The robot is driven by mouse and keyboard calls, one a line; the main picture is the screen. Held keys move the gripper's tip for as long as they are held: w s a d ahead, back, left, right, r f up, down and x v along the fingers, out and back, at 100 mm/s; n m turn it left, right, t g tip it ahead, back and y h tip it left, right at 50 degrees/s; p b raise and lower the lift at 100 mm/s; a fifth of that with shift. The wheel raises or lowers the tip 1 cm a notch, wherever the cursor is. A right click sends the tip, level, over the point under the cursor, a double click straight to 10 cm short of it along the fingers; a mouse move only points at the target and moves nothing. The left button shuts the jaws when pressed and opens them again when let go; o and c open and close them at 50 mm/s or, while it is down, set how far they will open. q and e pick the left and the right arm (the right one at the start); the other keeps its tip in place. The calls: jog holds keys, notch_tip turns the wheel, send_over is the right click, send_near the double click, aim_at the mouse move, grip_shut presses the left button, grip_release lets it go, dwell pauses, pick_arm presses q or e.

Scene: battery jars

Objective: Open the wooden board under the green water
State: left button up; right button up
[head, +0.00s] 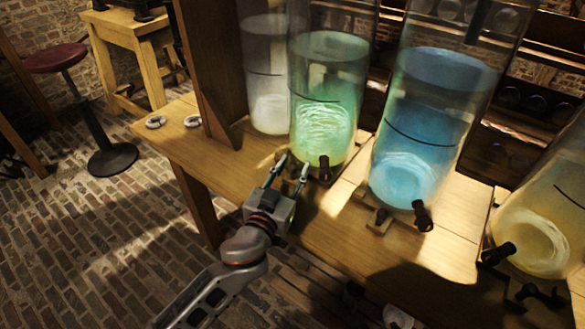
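The jar of green water (328,95) stands on the wooden bench (225,172), with a dark tap (324,168) low on its front. My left gripper (295,161) is at the bench's front edge, just below and left of this tap. Its two fingers are spread apart and point up toward the jar's base, with nothing visible between them. A separate wooden board under the green water cannot be clearly made out; my gripper and shadow cover part of that area. My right gripper does not show.
A jar of pale water (267,75) stands left of the green one. A blue jar (425,130) and a yellow jar (545,215) stand to the right, each with a dark tap. A stool (110,155) stands on the brick floor, which is open at lower left.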

pick_arm(q)
grip_shut()
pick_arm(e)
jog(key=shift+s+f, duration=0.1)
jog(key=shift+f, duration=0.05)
pick_arm(q)
jog(key=shift+s, duration=0.1)
